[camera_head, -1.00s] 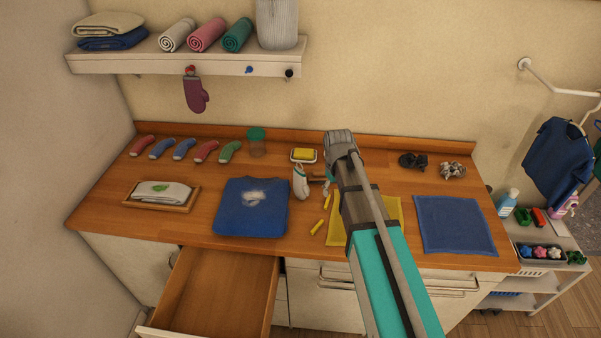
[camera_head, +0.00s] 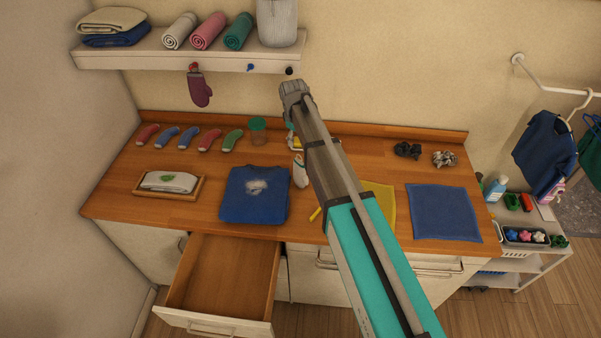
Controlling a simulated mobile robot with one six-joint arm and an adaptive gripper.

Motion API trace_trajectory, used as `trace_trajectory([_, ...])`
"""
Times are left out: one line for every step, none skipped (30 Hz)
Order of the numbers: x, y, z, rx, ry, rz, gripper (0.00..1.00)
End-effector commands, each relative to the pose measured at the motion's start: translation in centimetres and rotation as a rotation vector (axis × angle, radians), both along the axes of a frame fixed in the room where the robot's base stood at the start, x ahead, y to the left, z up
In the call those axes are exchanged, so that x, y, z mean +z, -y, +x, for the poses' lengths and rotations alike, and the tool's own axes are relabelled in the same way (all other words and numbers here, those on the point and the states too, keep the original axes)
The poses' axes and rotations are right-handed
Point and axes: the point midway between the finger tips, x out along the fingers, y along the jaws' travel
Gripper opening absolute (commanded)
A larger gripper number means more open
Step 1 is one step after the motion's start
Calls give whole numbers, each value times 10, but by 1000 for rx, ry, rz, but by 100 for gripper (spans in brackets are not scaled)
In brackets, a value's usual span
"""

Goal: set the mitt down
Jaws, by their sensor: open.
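The purple mitt (camera_head: 200,90) hangs below the wall shelf from a red hook (camera_head: 193,67) at its left. My gripper (camera_head: 292,138) is mostly hidden behind my own wrist, over the back of the counter, to the right of the mitt and lower in the picture. It is open and apart from the mitt. I see nothing held in it.
The wooden counter (camera_head: 225,155) carries socks, a tray with a folded cloth (camera_head: 168,181), a blue shirt (camera_head: 255,195), a spray bottle (camera_head: 300,170) and a blue mat (camera_head: 444,213). A drawer (camera_head: 225,275) stands open below. Rolled towels lie on the shelf (camera_head: 150,56).

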Motion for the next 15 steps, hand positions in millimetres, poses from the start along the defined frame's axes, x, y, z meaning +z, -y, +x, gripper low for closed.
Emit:
trace_trajectory([0, 0, 0, 0, 0, 0, 77])
trace_trajectory([0, 0, 0, 0, 0, 0, 77])
trace_trajectory([-1, 0, 0, 0, 0, 0, 77])
trace_trajectory([-1, 0, 0, 0, 0, 0, 77])
trace_trajectory([-2, 0, 0, -1, 0, 0, 77])
trace_trajectory([-4, 0, 0, -1, 0, 0, 77])
trace_trajectory([-5, 0, 0, -1, 0, 0, 77])
trace_trajectory([-7, 0, 0, -1, 0, 0, 77])
trace_trajectory([-9, 0, 0, -1, 0, 0, 77])
trace_trajectory([-11, 0, 0, -1, 0, 0, 77])
trace_trajectory([-13, 0, 0, -1, 0, 0, 77])
trace_trajectory([-16, 0, 0, -1, 0, 0, 77])
trace_trajectory([-18, 0, 1, -1, 0, 0, 77])
trace_trajectory([-21, 0, 1, -1, 0, 0, 77])
trace_trajectory([-24, 0, 1, 0, 0, 0, 77])
